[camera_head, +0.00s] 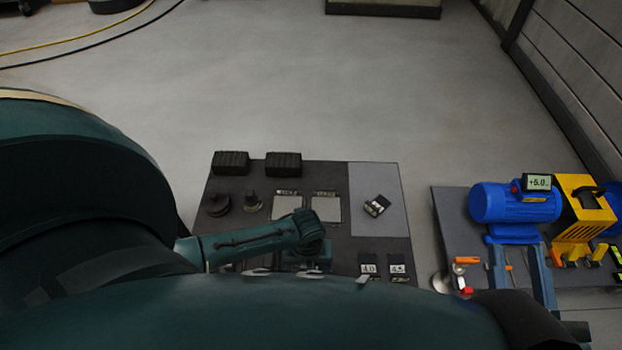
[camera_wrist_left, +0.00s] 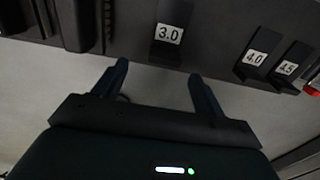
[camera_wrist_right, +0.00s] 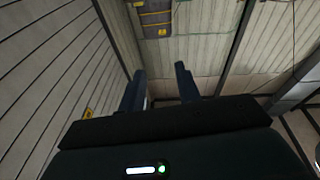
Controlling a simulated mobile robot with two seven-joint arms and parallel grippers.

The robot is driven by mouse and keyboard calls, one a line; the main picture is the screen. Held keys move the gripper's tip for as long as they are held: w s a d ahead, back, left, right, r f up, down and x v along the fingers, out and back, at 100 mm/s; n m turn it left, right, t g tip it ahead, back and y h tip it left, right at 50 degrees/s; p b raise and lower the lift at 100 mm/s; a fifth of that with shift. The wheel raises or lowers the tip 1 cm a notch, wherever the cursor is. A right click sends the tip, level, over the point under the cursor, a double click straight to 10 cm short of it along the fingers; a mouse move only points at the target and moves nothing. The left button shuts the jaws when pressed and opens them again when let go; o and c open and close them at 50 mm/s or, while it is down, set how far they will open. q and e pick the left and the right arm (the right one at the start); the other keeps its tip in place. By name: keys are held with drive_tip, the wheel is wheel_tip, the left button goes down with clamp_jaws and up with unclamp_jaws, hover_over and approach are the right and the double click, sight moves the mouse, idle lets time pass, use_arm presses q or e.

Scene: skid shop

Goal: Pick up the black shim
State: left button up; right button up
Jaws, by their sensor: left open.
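Several black shims with white labels are in view, and I cannot tell which one is meant. In the left wrist view a shim marked 3.0 (camera_wrist_left: 170,38) lies on the dark board, with shims marked 4.0 (camera_wrist_left: 254,62) and 4.5 (camera_wrist_left: 288,70) to its right. In the head view another black shim (camera_head: 376,205) lies turned on the grey pad. My left gripper (camera_wrist_left: 158,71) is open and empty, its fingertips just short of the 3.0 shim; my arm hides it in the head view. My right gripper (camera_head: 514,245) is open and empty by the right-hand table.
The dark board (camera_head: 335,170) also carries two black ridged blocks (camera_head: 257,163) and round dark parts (camera_head: 217,205). A blue motor (camera_head: 515,203) with a display and a yellow guard (camera_head: 584,208) stand on the right-hand table.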

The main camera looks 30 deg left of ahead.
use_arm(q)
drive_tip(key=shift+f, duration=0.7)
drive_tip(key=shift+w+d+f+b, duration=0.1)
drive_tip(key=shift+d+f+b, duration=0.05)
drive_tip(key=shift+f+b, duration=0.45)
drive_tip(key=shift+d+f+b, duration=0.1)
drive_tip(key=shift+f+b, duration=0.45)
drive_tip(key=shift+b, duration=0.05)
wheel_tip(320, 180, down, 2)
drive_tip(key=shift+f+b, duration=0.1)
drive_tip(key=shift+b, duration=0.65)
drive_tip(key=shift+w+f, duration=0.1)
drive_tip(key=shift+f, duration=0.1)
use_arm(e)
drive_tip(key=r+n+y, duration=0.1)
drive_tip(key=w+r+n+t+y, duration=0.1)
drive_tip(key=r+y, duration=0.1)
drive_tip(key=shift+r, duration=0.3)
use_arm(q)
drive_tip(key=shift+c, duration=0.4)
drive_tip(key=shift+r, duration=0.1)
drive_tip(key=c, duration=1)
use_arm(e)
drive_tip(key=shift+w, duration=0.1)
